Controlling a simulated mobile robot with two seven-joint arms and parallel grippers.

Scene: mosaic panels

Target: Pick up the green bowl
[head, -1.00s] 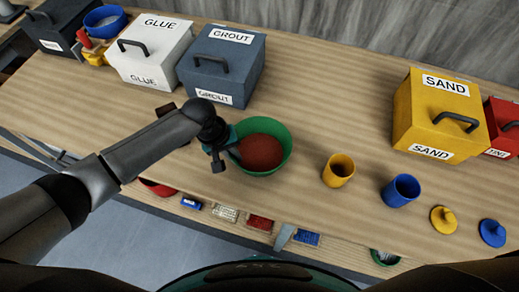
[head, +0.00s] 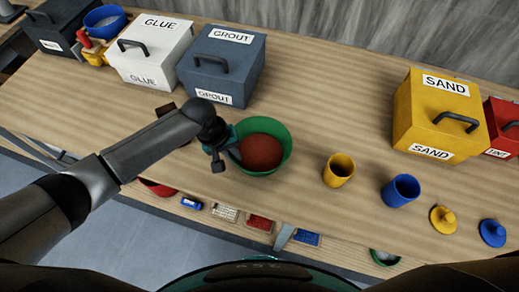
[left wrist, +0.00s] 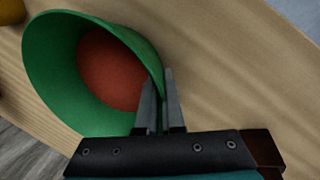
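The green bowl (head: 284,160) stands on the wooden table in the middle of the head view, with a red-brown filling (head: 261,151) inside. It also shows large in the left wrist view (left wrist: 48,62). My left gripper (head: 224,158) is at the bowl's left rim. In the left wrist view its two fingers (left wrist: 160,100) are close together with the thin rim between them, one finger on the inner side and one on the outer side. The bowl appears to rest on the table. My right gripper is not in view.
A yellow cup (head: 338,171) and a blue cup (head: 401,191) stand right of the bowl, with yellow (head: 443,219) and blue (head: 492,232) lids beyond. Behind are the grout box (head: 222,66), glue box (head: 148,50) and sand box (head: 437,115). The table's front edge is close.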

